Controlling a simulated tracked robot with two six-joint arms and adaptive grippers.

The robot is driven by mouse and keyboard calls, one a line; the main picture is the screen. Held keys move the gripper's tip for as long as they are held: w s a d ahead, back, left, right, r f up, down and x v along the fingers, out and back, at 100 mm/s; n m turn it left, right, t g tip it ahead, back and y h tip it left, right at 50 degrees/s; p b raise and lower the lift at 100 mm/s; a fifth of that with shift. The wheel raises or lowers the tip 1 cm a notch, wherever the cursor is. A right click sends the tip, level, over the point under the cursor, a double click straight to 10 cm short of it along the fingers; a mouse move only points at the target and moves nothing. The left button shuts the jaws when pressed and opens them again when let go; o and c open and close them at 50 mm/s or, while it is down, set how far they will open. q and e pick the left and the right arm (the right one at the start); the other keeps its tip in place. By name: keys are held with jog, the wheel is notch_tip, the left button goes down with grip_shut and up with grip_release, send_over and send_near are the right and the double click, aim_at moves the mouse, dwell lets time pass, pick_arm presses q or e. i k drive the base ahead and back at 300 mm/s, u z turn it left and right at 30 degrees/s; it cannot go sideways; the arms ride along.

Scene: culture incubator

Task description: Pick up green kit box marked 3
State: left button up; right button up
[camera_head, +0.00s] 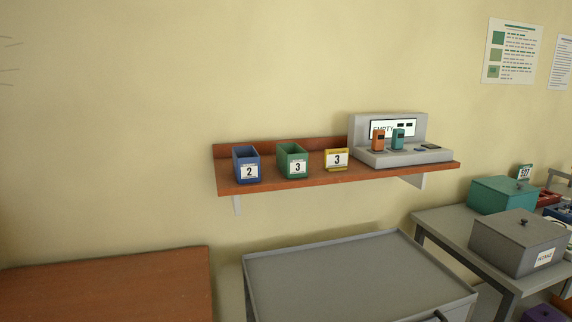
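The green kit box (292,161) marked 3 stands upright on the orange-brown wall shelf (268,184). It is an open-topped box with a white label on its front. A blue box (246,164) marked 2 stands to its left, and a lower yellow box (336,160) also marked 3 stands to its right. There are gaps between the boxes. Neither of my grippers shows in the head view.
A grey device (388,120) with a screen and two small handheld units stands on the shelf's right part. Below are a grey tray-topped cart (340,274), a brown table (110,284) at left, and a grey table at right with a teal box (500,195) and grey box (515,241).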

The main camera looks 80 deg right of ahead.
aim_at(291, 159)
jog(key=u, duration=0.65)
jog(key=i, duration=0.15)
jog(key=z, duration=2.55)
jog(key=i, duration=0.5)
jog(key=u, duration=0.4)
jog(key=k, duration=0.5)
jog(key=z, duration=0.3)
